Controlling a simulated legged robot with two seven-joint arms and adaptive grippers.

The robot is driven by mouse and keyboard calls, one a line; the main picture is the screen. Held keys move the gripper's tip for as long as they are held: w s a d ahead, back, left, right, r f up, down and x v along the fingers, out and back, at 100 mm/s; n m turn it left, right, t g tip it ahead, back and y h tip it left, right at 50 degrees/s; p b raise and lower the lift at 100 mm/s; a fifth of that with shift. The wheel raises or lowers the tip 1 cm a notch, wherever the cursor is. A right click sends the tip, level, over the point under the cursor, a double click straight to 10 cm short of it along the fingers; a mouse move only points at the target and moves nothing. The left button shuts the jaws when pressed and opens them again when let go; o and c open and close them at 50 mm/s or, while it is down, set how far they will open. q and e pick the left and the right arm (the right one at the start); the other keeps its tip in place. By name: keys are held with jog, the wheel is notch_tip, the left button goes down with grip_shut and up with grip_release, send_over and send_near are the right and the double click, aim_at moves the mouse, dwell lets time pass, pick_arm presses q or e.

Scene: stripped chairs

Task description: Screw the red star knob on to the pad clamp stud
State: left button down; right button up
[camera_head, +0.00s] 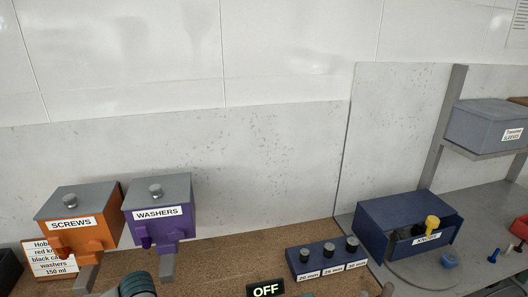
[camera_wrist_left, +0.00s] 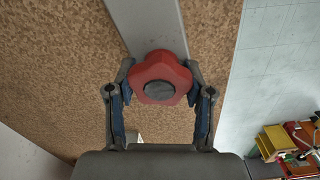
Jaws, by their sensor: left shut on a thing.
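The red star knob (camera_wrist_left: 158,80) is in the left wrist view, with a dark grey round centre facing the camera. My left gripper (camera_wrist_left: 158,84) is shut on it, one finger on each side. A grey strip (camera_wrist_left: 150,25) runs behind the knob from the top edge. The pad clamp stud cannot be made out; whether the knob touches anything behind it cannot be told. In the head view neither gripper shows clearly; a grey-green rounded part (camera_head: 137,286), likely of my arm, shows at the bottom edge.
In the head view, an orange screws bin (camera_head: 90,208) and a purple washers bin (camera_head: 160,190) stand left. A blue block with several pegs (camera_head: 325,261), an OFF sign (camera_head: 265,290) and a blue knob box (camera_head: 390,210) stand right. Brown board between is mostly clear.

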pick_arm(q)
jog(key=m+b, duration=0.1)
jog(key=m, duration=0.1)
jog(key=m+b, duration=0.2)
jog(key=m, duration=0.1)
jog(key=m+b, duration=0.1)
jog(key=m, duration=0.1)
jog(key=shift+w+d+f+m, duration=0.15)
jog(key=shift+w+f+m, duration=0.05)
jog(key=shift+f+m, duration=0.2)
jog(key=m, duration=0.2)
jog(key=shift+d+r+m+b, duration=0.1)
jog(key=shift+r+m+b, duration=0.15)
jog(key=shift+m+b, duration=0.15)
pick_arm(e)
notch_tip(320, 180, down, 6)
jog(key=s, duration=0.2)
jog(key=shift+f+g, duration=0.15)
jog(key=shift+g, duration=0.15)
pick_arm(q)
jog(key=shift+c, duration=1.8)
grip_release()
jog(key=shift+w, duration=0.1)
